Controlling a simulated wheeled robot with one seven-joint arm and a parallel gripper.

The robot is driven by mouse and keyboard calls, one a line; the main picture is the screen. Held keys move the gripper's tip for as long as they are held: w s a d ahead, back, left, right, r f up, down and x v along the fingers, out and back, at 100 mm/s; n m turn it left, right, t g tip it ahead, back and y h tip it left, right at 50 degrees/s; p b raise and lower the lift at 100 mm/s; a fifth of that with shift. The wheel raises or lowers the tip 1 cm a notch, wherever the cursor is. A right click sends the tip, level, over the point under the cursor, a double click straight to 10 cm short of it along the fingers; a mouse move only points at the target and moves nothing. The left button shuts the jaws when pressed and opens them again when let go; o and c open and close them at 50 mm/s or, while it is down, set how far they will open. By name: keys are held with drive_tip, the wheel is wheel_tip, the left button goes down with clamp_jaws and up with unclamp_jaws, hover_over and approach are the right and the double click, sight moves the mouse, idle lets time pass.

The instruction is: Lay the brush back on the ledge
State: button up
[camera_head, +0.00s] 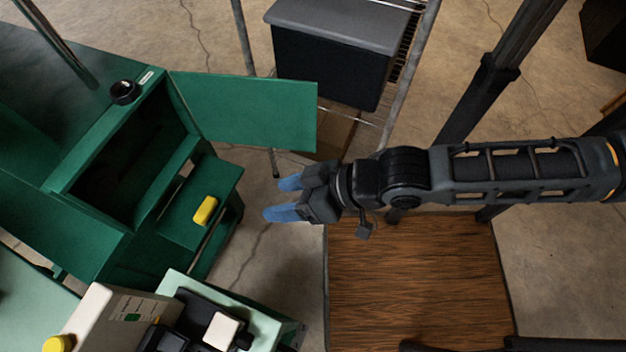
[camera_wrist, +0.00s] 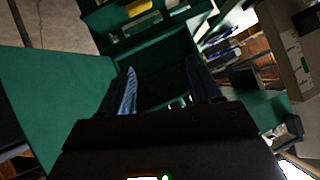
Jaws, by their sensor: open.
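A small yellow block-like thing (camera_head: 205,210), possibly the brush, lies on the green ledge (camera_head: 226,176) at the front of the open green cabinet. No bristles can be made out. It also shows at the top edge of the wrist view (camera_wrist: 138,7). My gripper (camera_head: 284,199) is open, with its blue fingers apart and nothing between them. It is to the right of the ledge and the yellow thing, clear of both in the head view. Its two blue fingers show in the wrist view (camera_wrist: 162,85).
The cabinet's green door (camera_head: 250,112) stands open above the ledge. A black ring-shaped thing (camera_head: 124,92) sits on the cabinet top. A pale box (camera_head: 112,318) and dark equipment stand at the lower left. A dark bin (camera_head: 330,60) is on a rack behind. Bare floor shows below my gripper.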

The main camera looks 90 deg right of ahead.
drive_tip(key=s+a+r+n+t, duration=0.1)
drive_tip(key=s+a+r+n, duration=0.1)
drive_tip(key=r, duration=0.4)
drive_tip(key=s+a+r+n+t+y, duration=0.1)
drive_tip(key=s+a+r+n+t, duration=0.1)
drive_tip(key=r, duration=0.5)
drive_tip(key=shift+s+a+n+t, duration=0.15)
drive_tip(key=shift+s+n+t, duration=0.15)
drive_tip(key=shift+n, duration=0.3)
drive_tip(key=shift+c, duration=0.3)
